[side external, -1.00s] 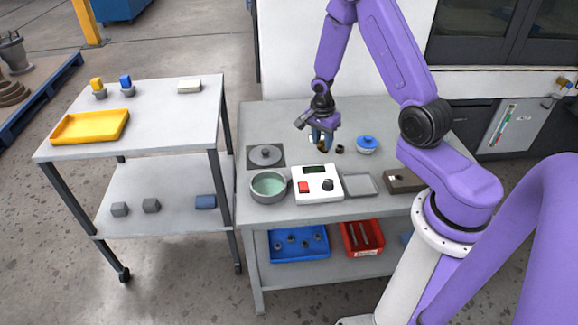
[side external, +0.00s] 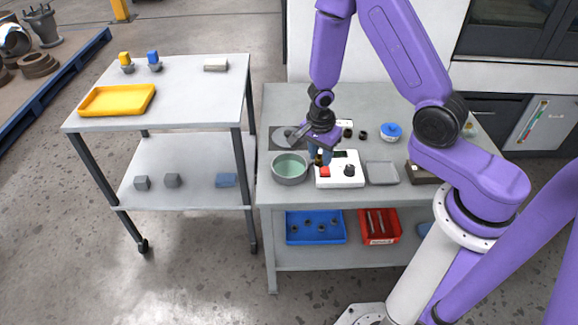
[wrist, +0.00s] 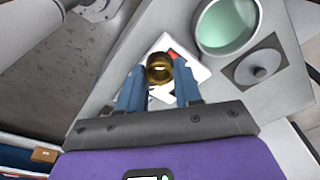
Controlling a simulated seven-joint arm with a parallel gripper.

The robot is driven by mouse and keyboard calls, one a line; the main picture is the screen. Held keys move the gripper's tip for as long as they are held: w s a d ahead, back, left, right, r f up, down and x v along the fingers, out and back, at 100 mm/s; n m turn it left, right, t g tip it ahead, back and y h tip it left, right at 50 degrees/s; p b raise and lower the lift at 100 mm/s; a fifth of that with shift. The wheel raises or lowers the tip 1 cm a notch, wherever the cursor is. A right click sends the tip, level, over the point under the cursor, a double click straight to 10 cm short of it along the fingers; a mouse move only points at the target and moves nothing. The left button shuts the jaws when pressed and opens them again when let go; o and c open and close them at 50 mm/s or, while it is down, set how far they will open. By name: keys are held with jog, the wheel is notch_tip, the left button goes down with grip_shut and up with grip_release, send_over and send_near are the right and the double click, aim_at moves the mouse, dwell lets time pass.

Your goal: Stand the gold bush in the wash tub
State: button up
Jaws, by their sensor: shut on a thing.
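The gold bush (wrist: 159,69) is a short brass ring between my gripper's blue fingertips in the wrist view. My gripper (side external: 319,155) is shut on it and holds it above the bench, over the left part of the white device in the side view. The bush is small and mostly hidden by the fingers there. The wash tub (side external: 290,168) is a round grey pan with pale green liquid, just left of my gripper. It also shows in the wrist view (wrist: 227,27), up and right of the bush, apart from it.
A white device (side external: 340,171) with a red button and black knob stands right of the tub. A grey tray (side external: 382,173) lies further right. A dark plate with a round knobbed disc (wrist: 258,70) is beside the tub. A blue-lidded pot (side external: 391,132) stands behind.

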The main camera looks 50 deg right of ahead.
jog(key=w+f, duration=0.4)
jog(key=w, duration=0.4)
send_over(290, 171)
jog(key=f, duration=0.5)
jog(key=shift+s+a, duration=0.15)
jog(key=shift+a, duration=0.2)
jog(key=shift+f, duration=1.65)
jog(key=o, duration=1.1)
jog(key=shift+f, duration=0.1)
